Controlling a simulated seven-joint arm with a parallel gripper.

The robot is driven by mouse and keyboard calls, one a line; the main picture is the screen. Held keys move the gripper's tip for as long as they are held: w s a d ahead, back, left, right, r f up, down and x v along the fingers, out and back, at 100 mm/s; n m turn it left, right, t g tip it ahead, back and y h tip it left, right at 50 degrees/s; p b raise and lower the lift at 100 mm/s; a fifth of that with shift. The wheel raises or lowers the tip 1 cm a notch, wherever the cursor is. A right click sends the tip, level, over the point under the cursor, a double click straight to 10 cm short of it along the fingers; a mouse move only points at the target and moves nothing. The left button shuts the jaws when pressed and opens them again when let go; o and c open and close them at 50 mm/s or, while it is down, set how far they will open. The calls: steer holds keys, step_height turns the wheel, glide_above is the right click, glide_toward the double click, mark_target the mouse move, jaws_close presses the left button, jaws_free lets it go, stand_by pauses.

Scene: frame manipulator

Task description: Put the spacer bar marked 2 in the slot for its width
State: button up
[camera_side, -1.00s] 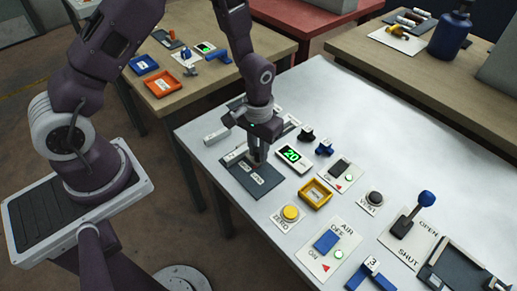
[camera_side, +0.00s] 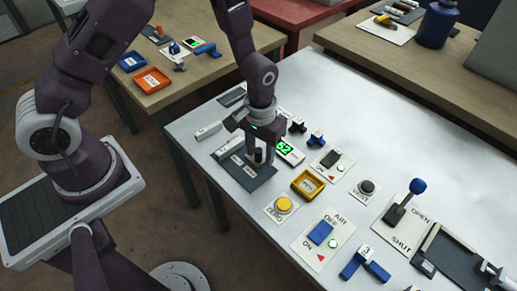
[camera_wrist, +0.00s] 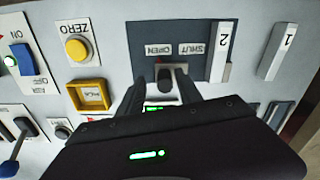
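In the wrist view, the white spacer bar marked 2 (camera_wrist: 223,52) lies at the right edge of a dark plate (camera_wrist: 140,65) labelled OPEN and SHUT. A second white bar marked 1 (camera_wrist: 277,50) lies to its right, apart from it. In the side view, my gripper (camera_side: 261,158) is low over the dark plate. Its fingers are apart, on either side of a dark upright knob (camera_wrist: 171,78), with no bar between them. I cannot tell whether the fingertips touch the knob. The slot for bar 2 cannot be made out.
A green display (camera_side: 286,146), a yellow tray (camera_side: 309,184), a yellow ZERO button (camera_side: 284,204), an AIR switch (camera_side: 321,233) and a blue-knobbed lever (camera_side: 408,200) stand to the right. A dark frame (camera_side: 431,238) lies at front right.

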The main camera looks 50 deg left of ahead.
mark_target(260, 149)
steer(key=shift+a, duration=0.1)
step_height(260, 149, up, 7)
steer(key=shift+r, duration=0.1)
stand_by(0.3)
steer(key=s+a+r+t, duration=0.1)
steer(key=s+a+r, duration=0.1)
steer(key=s+r, duration=0.35)
steer(key=s+a+r+m+t, duration=0.1)
steer(key=s+r+t, duration=0.1)
steer(key=r, duration=0.7)
steer(key=s+a+r+t, duration=0.1)
steer(key=s+a+r, duration=0.1)
steer(key=s+r, duration=0.35)
steer(key=s+r+m+t, duration=0.1)
steer(key=s+r, duration=0.2)
steer(key=s, duration=0.3)
steer(key=shift+s+a+t, duration=0.25)
steer(key=shift+a+t, duration=0.05)
steer(key=shift+a, duration=0.15)
steer(key=shift+o, duration=0.5)
steer(key=shift+r, duration=0.1)
